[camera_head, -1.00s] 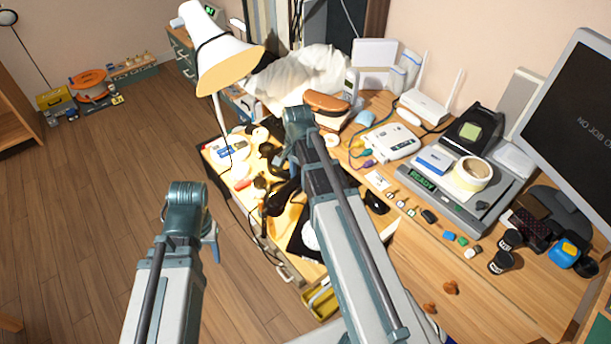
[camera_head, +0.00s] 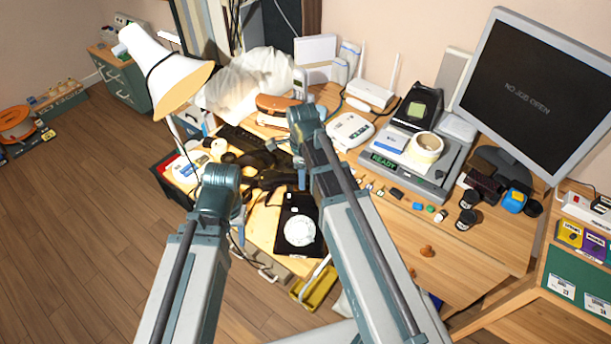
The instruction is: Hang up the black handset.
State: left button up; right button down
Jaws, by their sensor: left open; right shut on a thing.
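The black dial phone (camera_head: 288,246) with a white dial lies on the light wooden desk, between my two arms. The black handset (camera_head: 270,180) shows as a dark shape just beyond the phone, at the fingers of my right gripper (camera_head: 301,180). My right gripper is shut on it, though my arm hides part of the grip. My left gripper (camera_head: 238,225) is open and empty, to the left of the phone near the desk's left edge. Its fingers are mostly hidden by my arm.
A white lamp (camera_head: 168,75) stands at the left. Dark clutter lies behind the handset. A scale with a tape roll (camera_head: 425,147), a white router (camera_head: 369,93) and a monitor (camera_head: 535,90) fill the right side. A yellow bin (camera_head: 315,291) sits below the desk edge.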

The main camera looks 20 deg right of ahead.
jog(key=shift+f+b, duration=2.65)
jog(key=shift+f+b, duration=1.1)
jog(key=shift+r, duration=0.1)
jog(key=shift+c, duration=2.1)
grip_release()
jog(key=shift+r, duration=0.15)
notch_tip(320, 180, up, 14)
jog(key=p, duration=1.4)
jog(key=shift+f, duration=0.2)
